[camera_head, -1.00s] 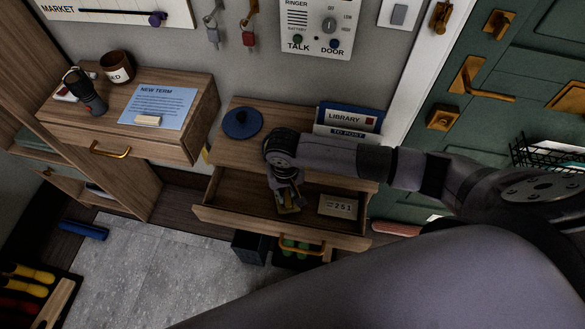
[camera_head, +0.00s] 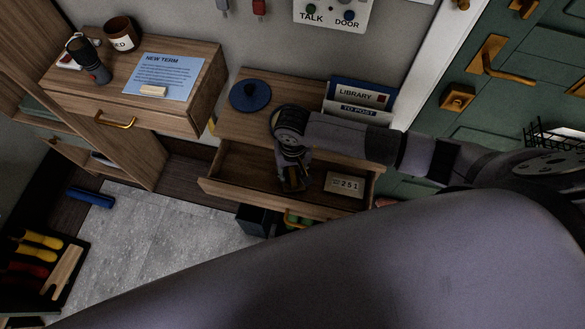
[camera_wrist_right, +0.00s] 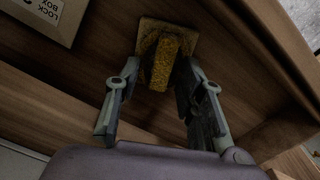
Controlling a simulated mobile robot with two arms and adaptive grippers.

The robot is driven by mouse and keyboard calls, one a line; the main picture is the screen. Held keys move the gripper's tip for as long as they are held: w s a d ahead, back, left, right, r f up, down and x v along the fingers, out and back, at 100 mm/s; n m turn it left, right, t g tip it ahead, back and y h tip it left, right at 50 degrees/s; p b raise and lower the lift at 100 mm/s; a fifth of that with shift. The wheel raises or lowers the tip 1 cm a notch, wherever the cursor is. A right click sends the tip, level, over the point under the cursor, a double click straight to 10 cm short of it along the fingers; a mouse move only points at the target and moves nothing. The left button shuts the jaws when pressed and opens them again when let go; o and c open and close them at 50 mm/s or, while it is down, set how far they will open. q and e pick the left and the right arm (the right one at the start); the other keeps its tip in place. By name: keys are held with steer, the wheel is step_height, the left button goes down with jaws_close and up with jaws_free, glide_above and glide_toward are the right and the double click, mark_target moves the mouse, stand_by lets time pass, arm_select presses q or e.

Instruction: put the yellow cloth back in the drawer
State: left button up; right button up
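The yellow cloth (camera_wrist_right: 163,62) shows in the right wrist view as a mustard-yellow square with a raised ridge, on the drawer's wooden floor. In the head view it is a small dark yellow patch (camera_head: 294,183), mostly hidden under the gripper. My right gripper (camera_head: 292,178) points down inside the open drawer (camera_head: 252,191). Its fingers (camera_wrist_right: 162,68) stand apart on either side of the ridge, with a narrow gap visible on the left. The right finger is close to it; contact there is unclear. My left gripper is out of view.
A "251" lock box (camera_head: 344,184) lies to the right in the drawer. A blue round lid (camera_head: 250,96) and a letter holder (camera_head: 359,99) stand on top. A second cabinet (camera_head: 190,95) is at left. A tool tray (camera_head: 38,262) lies on the floor.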

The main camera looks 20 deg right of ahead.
mark_target(292, 172)
steer(key=shift+r, duration=0.1)
steer(key=shift+w+r, duration=0.1)
steer(key=shift+r, duration=0.2)
step_height(292, 172, up, 11)
steer(key=b, duration=0.2)
steer(key=shift+r+b, duration=0.15)
steer(key=shift+b, duration=0.15)
